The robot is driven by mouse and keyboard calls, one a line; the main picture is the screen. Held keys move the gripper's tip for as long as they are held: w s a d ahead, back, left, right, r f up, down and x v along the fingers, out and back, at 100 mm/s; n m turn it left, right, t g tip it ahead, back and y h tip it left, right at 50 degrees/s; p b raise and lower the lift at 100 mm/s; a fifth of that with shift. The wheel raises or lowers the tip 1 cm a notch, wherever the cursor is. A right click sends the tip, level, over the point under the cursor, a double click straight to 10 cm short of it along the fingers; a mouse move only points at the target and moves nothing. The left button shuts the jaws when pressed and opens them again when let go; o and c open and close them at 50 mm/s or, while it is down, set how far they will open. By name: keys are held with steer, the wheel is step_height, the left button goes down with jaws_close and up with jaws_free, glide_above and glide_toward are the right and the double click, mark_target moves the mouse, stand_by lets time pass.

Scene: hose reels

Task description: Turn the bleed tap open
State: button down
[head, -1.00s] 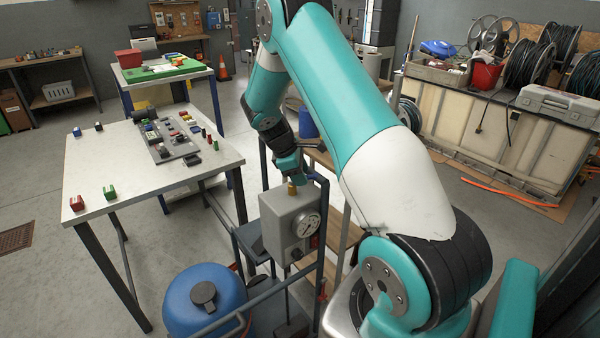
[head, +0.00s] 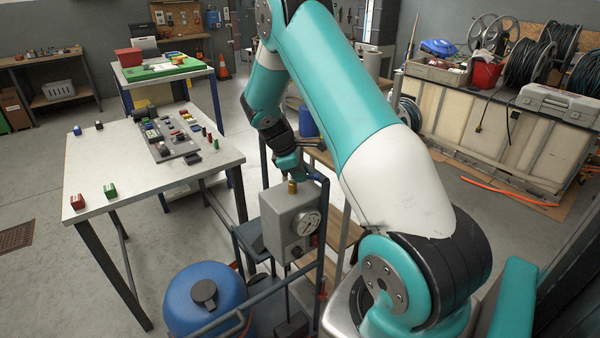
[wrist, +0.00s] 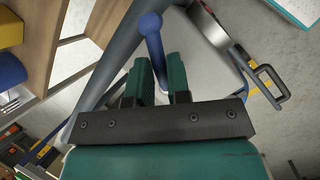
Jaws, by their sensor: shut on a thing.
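The bleed tap sits on top of a grey box with a round gauge (head: 290,222), above a brass fitting (head: 292,187). Its blue lever (wrist: 151,32) has a rounded end and shows in the wrist view, running down between my two green fingers. My gripper (wrist: 160,70) is shut on the lever, with the rounded end sticking out past the fingertips. In the head view my gripper (head: 292,166) is just above the box, and its fingers partly hide the tap.
A dark pipe frame (head: 327,225) stands close around the box. A blue tank (head: 205,300) is below at the left. A white table (head: 110,165) with small coloured parts stands left of the box. A bench with hose reels (head: 530,62) is at the far right.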

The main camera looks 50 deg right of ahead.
steer(key=shift+w+d+r, duration=0.2)
steer(key=shift+d+r, duration=0.1)
stand_by(0.4)
steer(key=c, duration=1.1)
jaws_free()
steer(key=shift+d+f, duration=0.1)
steer(key=shift+d, duration=0.05)
steer(key=shift+a+f, duration=0.1)
steer(key=shift+a, duration=0.1)
steer(key=shift+a+r, duration=0.1)
steer(key=shift+r, duration=0.1)
steer(key=b+v, duration=0.1)
steer(key=v, duration=1.6)
